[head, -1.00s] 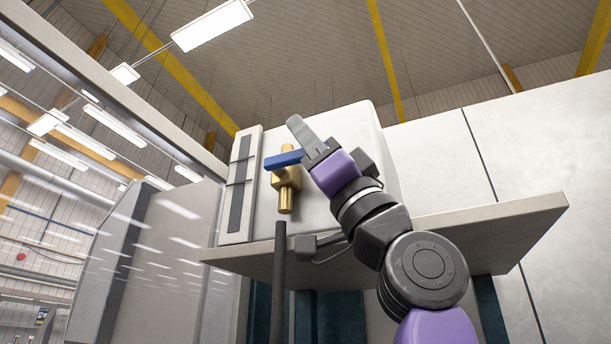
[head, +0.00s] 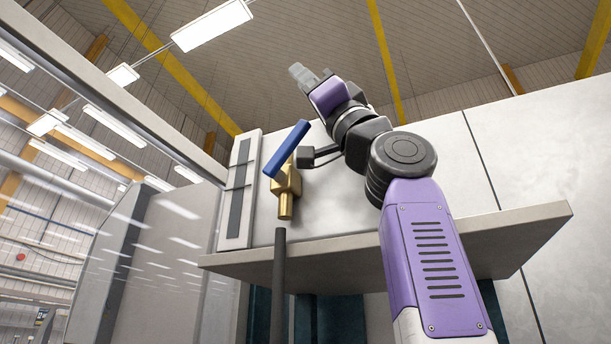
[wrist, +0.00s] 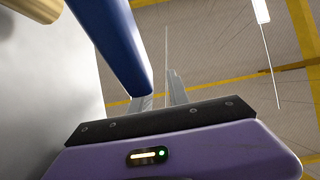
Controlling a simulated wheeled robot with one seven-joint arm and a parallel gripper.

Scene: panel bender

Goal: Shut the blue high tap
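The tap has a brass body (head: 286,190) on the pale machine housing and a blue lever handle (head: 288,149). The lever slants steeply, its upper end to the right. My gripper (head: 303,74) is above and right of the lever's upper end, apart from it in the head view. In the wrist view the blue lever (wrist: 115,40) comes down from the top, and its end overlaps the left finger; I cannot tell whether they touch. My gripper (wrist: 160,95) shows a small gap between its fingers, with nothing in it. The left finger is partly hidden by the lever.
A pale shelf-like ledge (head: 520,228) juts out below the tap. A dark vertical pole (head: 279,280) stands just below the brass body. A slotted panel (head: 239,190) is close on the left. Free air lies above the housing.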

